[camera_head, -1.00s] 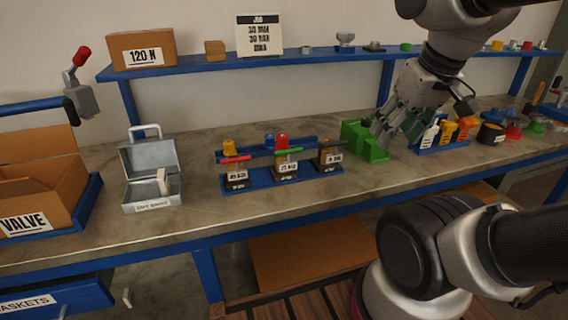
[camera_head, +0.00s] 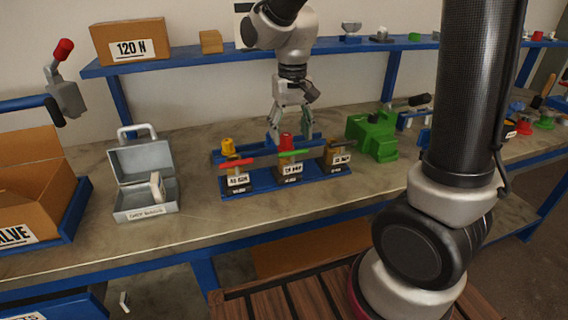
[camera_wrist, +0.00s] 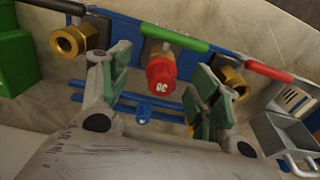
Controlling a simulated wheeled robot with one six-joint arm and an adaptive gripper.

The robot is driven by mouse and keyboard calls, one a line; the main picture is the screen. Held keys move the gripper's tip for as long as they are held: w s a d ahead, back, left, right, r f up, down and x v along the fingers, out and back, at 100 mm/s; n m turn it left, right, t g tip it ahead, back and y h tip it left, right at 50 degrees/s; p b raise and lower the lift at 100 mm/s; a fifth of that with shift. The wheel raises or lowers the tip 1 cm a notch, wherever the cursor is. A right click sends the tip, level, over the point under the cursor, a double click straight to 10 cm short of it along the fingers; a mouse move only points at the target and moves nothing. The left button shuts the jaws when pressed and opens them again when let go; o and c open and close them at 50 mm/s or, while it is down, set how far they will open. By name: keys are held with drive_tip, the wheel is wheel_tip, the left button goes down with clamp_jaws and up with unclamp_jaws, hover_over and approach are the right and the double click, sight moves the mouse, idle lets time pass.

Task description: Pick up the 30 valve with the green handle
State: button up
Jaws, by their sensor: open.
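The valve with the green handle (camera_head: 291,154) stands in the middle slot of a blue rack (camera_head: 262,187) on the bench. In the wrist view its green handle (camera_wrist: 174,39) lies behind a red cap (camera_wrist: 161,73) marked 30. My gripper (camera_head: 290,130) is open and points down over the back of the rack at this valve. In the wrist view the red cap shows between my two green-padded fingers, and I see no grip on it. A red-handled valve (camera_head: 237,170) stands to its left and a dark-handled one (camera_head: 337,155) to its right.
A green block-shaped fixture (camera_head: 372,138) stands right of the rack. An open grey metal case (camera_head: 145,180) and a cardboard box (camera_head: 30,190) are to the left. A blue shelf (camera_head: 180,64) runs behind. Bare bench lies between case and rack.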

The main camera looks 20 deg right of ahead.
sight(286, 148)
drive_tip(key=shift+w+a+f, duration=0.3)
drive_tip(key=shift+a+f, duration=0.05)
drive_tip(key=shift+f, duration=0.45)
drive_tip(key=f, duration=0.7)
drive_tip(key=shift+w, duration=0.25)
clamp_jaws()
